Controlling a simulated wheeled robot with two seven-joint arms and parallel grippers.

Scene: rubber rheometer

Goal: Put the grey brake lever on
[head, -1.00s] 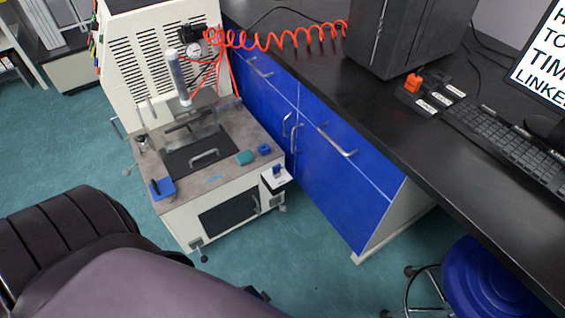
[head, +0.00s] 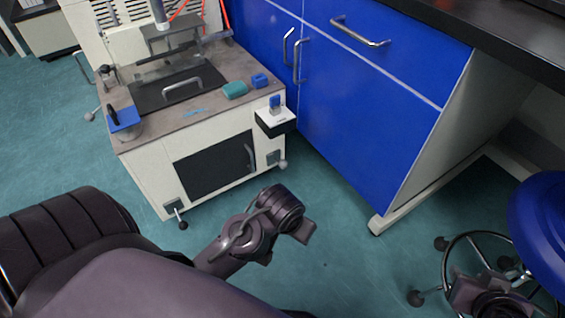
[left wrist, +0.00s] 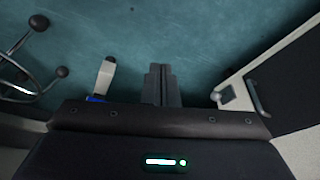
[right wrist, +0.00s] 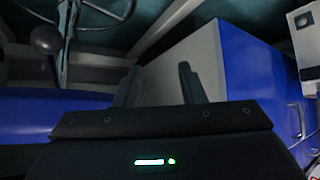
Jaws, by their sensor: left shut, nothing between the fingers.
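The rheometer (head: 140,160) stands at upper left in the head view. Its low front has a dark door. Small dark and grey foot parts show at its front left corner (head: 181,217), and a grey ball-ended lever (head: 282,164) at its right corner. I cannot tell for certain which is the brake lever. My left gripper (head: 309,232) is low over the floor, right of the machine's front, apart from it; its fingers are together and empty in the left wrist view (left wrist: 161,82). My right gripper (right wrist: 159,82) has its fingers apart and empty.
A blue cabinet (head: 370,105) stands right of the machine, its pale foot (head: 376,224) on the floor. A blue stool (head: 540,225) with a chromed wheeled base is at right, close to my right arm. Open teal floor lies between.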

